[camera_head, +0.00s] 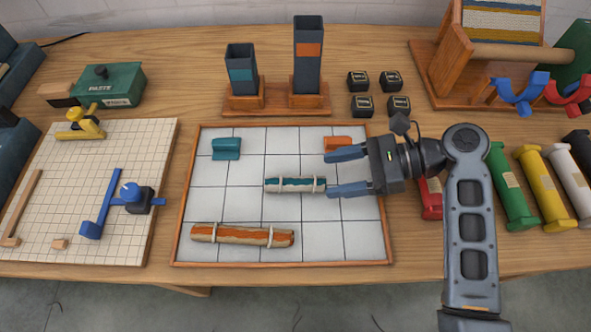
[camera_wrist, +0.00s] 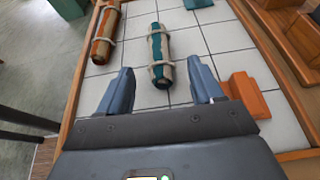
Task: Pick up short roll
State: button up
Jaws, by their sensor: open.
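The short roll (camera_head: 293,185) is a cream and teal roll with a pale band near each end. It lies flat near the middle of the tiled tray (camera_head: 215,185). My gripper (camera_head: 345,172) is open and empty, just right of the roll's right end, with its fingers pointing left. In the wrist view the short roll (camera_wrist: 160,55) lies ahead of the gap between my fingertips (camera_wrist: 160,85), its near end close to that gap. A longer cream and orange roll (camera_head: 242,235) lies at the tray's front left; it also shows in the wrist view (camera_wrist: 104,35).
A teal block (camera_head: 226,148) and an orange block (camera_head: 338,142) sit on the tray's back part. Two upright dark holders (camera_head: 308,60) stand behind the tray. Several coloured spools (camera_head: 513,190) lie at right, and a gridded board (camera_head: 70,220) at left.

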aim_at(311, 180)
jog(key=x, duration=0.7)
jog(key=shift+s+a+f, duration=0.1)
jog(key=shift+f, duration=0.15)
jog(key=shift+c, duration=0.3)
jog(key=c, duration=1)
jog(key=shift+r, duration=0.1)
